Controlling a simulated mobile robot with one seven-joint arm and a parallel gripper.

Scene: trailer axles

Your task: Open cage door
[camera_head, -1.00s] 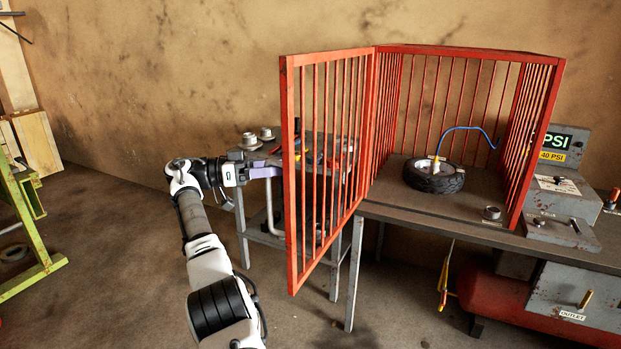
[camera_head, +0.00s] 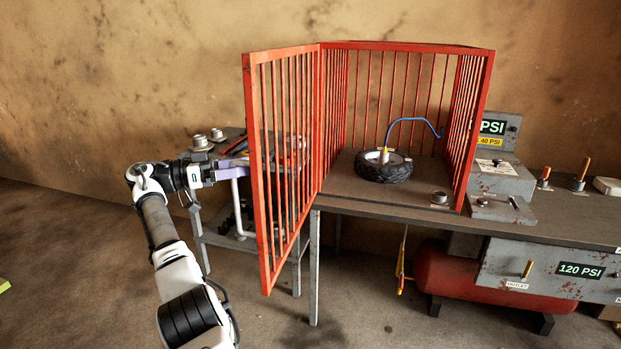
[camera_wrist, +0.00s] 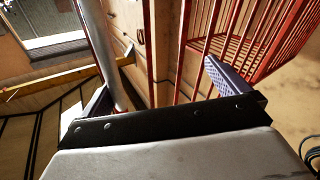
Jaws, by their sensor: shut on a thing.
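The red barred cage (camera_head: 468,120) stands on the workbench with its front open. Its door (camera_head: 252,170) is swung wide out to the left, toward the camera. A grey tubular handle (camera_head: 238,205) is on the door's outer left side. My gripper (camera_head: 236,164) is at the upper end of this handle, left of the door, and shut on it. In the wrist view the grey handle (camera_wrist: 98,50) passes beside the left finger, and the door's red bars show beyond. The exact contact is partly hidden.
A wheel (camera_head: 384,167) with a blue hose lies inside the cage. A side table (camera_head: 215,238) with metal parts and tools stands behind the door. A red tank (camera_head: 470,278) and pressure panel are under and right of the bench.

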